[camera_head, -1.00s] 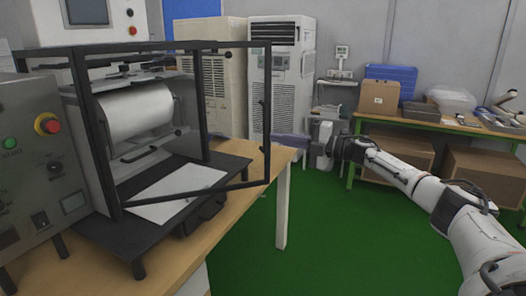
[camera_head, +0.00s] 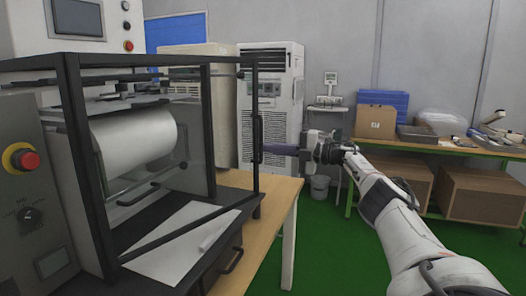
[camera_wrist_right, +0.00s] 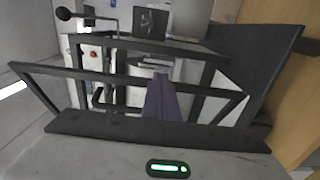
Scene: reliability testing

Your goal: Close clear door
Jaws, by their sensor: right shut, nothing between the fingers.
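The clear door (camera_head: 182,234) of the machine stands open, swung outward in its black frame. Its upright handle (camera_head: 257,130) is on the free edge, at the right. My right gripper (camera_head: 278,149) is shut and empty, with its purple-grey fingers pointing left at the handle's lower part. I cannot tell whether they touch the door. In the right wrist view, the shut fingers (camera_wrist_right: 160,100) show in front of a black frame (camera_wrist_right: 120,79), with the machine behind. My left gripper is not in view.
The machine's metal roller (camera_head: 135,145) and a white sheet (camera_head: 180,245) show behind the door. A control box (camera_head: 35,210) stands at the left. The wooden table (camera_head: 265,215) ends at the right, with green floor beyond. A bench (camera_head: 430,145) with boxes is behind my right arm.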

